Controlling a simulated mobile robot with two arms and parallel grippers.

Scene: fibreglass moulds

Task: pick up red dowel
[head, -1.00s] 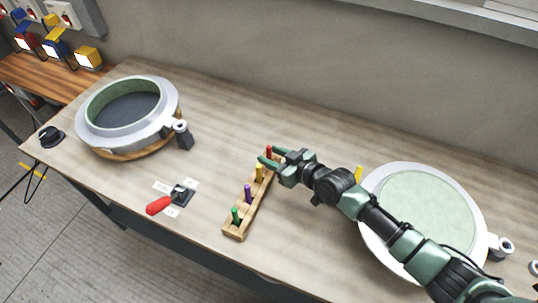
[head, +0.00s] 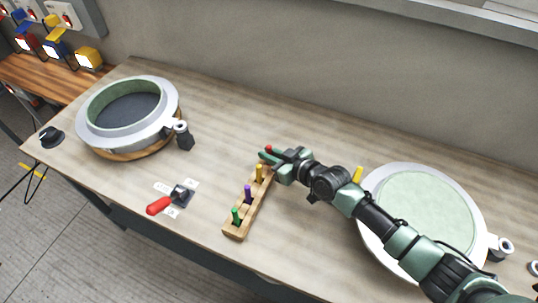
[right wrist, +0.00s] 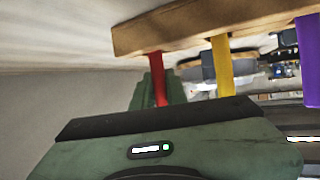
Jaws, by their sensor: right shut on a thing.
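The red dowel (head: 268,148) stands at the far end of the wooden rack (head: 251,210). In the right wrist view the red dowel (right wrist: 157,75) meets the rack (right wrist: 200,27), which appears above it. My right gripper (head: 268,155) is shut on the red dowel, with a green finger showing behind it in the wrist view. The dowel's lower part is hidden in the head view. A yellow dowel (head: 259,173), a purple dowel (head: 248,194) and a green dowel (head: 236,216) stand in the same rack. My left gripper is not in view.
A round mould (head: 90,135) stands at the left, and a pale green disc mould (head: 425,205) lies under my right arm. A yellow object (head: 358,173) is close beside my right arm. The table behind the rack is clear.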

